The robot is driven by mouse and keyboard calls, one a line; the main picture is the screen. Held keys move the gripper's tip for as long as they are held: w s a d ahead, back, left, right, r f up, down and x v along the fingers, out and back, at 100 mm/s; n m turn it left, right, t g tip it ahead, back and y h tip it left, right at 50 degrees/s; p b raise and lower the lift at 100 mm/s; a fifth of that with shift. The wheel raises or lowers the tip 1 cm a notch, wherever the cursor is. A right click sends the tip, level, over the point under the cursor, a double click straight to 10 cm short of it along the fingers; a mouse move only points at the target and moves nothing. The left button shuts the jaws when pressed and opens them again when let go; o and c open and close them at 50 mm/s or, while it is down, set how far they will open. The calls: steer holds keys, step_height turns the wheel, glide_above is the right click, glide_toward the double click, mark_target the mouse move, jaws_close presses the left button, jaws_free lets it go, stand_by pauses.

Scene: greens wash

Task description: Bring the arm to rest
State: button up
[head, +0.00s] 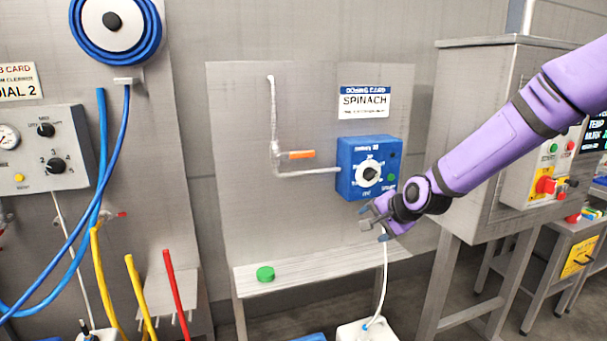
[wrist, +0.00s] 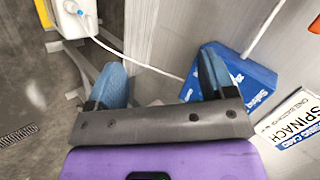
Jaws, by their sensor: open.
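My purple arm reaches in from the right in the head view, and my gripper (head: 374,228) hangs in front of the lower right of the steel panel. In the wrist view my gripper (wrist: 162,82) has its two blue fingers wide apart with nothing between them. The blue dosing box (head: 352,160) with its white dial is on the panel, just above and behind the gripper. The box also shows in the wrist view (wrist: 258,82), beyond the right finger. I cannot tell the exact gap between finger and box.
A steel shelf (head: 318,262) with a green cap (head: 265,274) is below. A white container (head: 368,331) with a white tube stands under the gripper. A pipe with an orange-handled valve (head: 300,155) is left of the box. A steel cabinet (head: 480,130) stands behind my arm.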

steer(key=s+d+r+n+h, duration=0.1)
steer(key=s+d+r+n, duration=0.2)
steer(key=s, duration=0.9)
steer(key=s+d+r+n+g+h, duration=0.1)
steer(key=s+d+r+n+h, duration=0.1)
steer(key=s+d+r, duration=0.3)
steer(key=s+d+r+n+g+h, duration=0.1)
steer(key=s+d+r+n, duration=0.3)
steer(key=s+r, duration=0.6)
steer(key=s, duration=0.9)
steer(key=shift+s+h, duration=0.4)
steer(key=shift+d+r, duration=0.1)
